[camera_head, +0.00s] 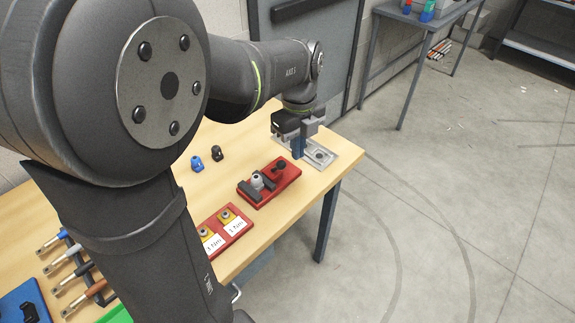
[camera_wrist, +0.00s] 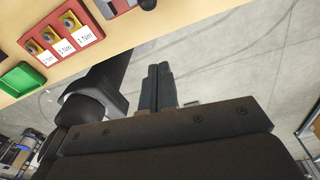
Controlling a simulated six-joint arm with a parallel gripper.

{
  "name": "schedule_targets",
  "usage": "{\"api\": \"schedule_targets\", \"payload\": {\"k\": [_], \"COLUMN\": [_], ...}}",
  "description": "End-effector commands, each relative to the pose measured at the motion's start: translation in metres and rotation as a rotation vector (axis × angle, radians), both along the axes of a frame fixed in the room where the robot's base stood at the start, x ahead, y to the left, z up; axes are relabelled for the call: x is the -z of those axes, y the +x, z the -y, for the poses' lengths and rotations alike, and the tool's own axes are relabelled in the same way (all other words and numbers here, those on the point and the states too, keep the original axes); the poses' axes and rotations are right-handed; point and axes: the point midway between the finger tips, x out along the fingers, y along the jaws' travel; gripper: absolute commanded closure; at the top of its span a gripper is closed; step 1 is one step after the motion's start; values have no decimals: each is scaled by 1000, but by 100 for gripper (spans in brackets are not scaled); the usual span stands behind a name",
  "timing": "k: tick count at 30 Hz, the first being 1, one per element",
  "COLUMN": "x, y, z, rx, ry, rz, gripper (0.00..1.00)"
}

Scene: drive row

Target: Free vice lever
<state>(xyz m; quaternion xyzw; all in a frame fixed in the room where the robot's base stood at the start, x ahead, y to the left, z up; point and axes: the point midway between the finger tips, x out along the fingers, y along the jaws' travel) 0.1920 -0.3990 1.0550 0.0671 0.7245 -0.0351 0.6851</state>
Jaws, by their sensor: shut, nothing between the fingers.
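My gripper (camera_head: 298,152) is at the right part of the bench, its two dark blue-grey fingers pointing down over a grey metal plate fixture (camera_head: 345,158). In the wrist view the fingers (camera_wrist: 157,72) are together with nothing between them. The fixture has a slot and a round part and is partly hidden by the gripper. Left of it is a red block (camera_head: 254,201) with dark grey jaws, a light grey cylinder and a black knob (camera_head: 280,165). Which of these carries the vice lever I cannot tell for certain. Contact between fingers and fixture is unclear.
A red board (camera_head: 235,236) with yellow sockets and torque labels lies nearer. A blue part (camera_head: 197,163) and a black part (camera_head: 217,153) stand behind it. Several handled tools (camera_head: 75,268) lie at left. A green tray (camera_wrist: 21,78) shows in the wrist view.

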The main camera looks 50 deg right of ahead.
Motion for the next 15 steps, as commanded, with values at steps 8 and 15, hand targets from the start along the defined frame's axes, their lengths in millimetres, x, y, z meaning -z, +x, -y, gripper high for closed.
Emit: {"api": "schedule_targets", "payload": {"k": [8, 15], "x": [4, 39], "y": [0, -2], "z": [0, -3], "rx": [-2, -3], "ry": [1, 6], "rz": [0, -2], "gripper": [100, 100]}}
